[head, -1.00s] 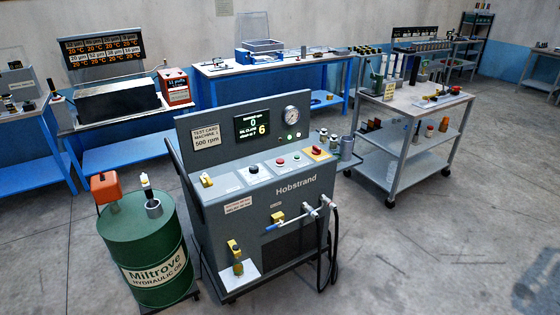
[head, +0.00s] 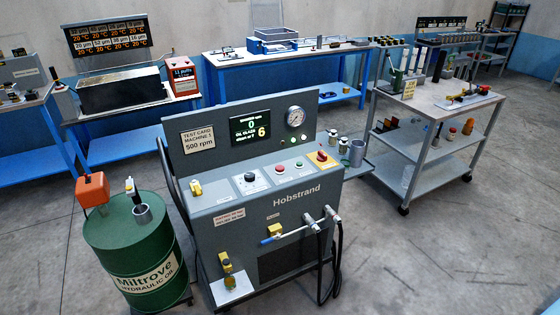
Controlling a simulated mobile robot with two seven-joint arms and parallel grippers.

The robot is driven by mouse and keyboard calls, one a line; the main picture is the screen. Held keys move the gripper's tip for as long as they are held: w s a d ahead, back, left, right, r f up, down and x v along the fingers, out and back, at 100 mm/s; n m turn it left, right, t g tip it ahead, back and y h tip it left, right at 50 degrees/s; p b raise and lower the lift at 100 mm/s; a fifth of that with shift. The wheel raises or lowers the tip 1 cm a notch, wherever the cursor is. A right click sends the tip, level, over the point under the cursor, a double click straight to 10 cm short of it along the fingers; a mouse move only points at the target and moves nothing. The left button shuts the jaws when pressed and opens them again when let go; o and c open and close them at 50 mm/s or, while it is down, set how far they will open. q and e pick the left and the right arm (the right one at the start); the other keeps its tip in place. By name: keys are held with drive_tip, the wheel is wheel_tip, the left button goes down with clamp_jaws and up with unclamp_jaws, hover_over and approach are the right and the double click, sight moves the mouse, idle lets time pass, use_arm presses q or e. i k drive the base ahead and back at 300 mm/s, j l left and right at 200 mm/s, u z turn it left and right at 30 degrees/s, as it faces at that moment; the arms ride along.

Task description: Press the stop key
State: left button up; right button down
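The grey Hobstrand test machine (head: 270,226) stands in the middle of the head view. Its sloping control panel carries a round red key (head: 280,169), a green key (head: 299,164) to its right, and a dark knob (head: 250,177) on a white plate to its left. A red switch on a yellow plate (head: 322,157) is at the panel's right end. Any lettering by the keys is too small to read. The display (head: 250,129) shows 0 above and 6 below. Neither of my grippers is in view.
A green oil drum (head: 137,250) stands close at the machine's left. A small side shelf with metal cups (head: 357,152) projects at its right. A grey trolley (head: 425,97) stands farther right, and blue benches line the back wall. The floor at front right is clear.

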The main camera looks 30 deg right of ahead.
sight(279, 168)
drive_tip(key=i+l+u, duration=0.1)
drive_tip(key=l, duration=0.3)
drive_tip(key=i+l, duration=0.2)
drive_tip(key=l, duration=0.25)
drive_tip(key=i+l+u, duration=0.15)
drive_tip(key=l, duration=0.3)
drive_tip(key=i+l, duration=0.1)
drive_tip(key=l, duration=0.3)
drive_tip(key=i+l+u, duration=0.15)
drive_tip(key=l, duration=0.75)
drive_tip(key=i+u, duration=0.05)
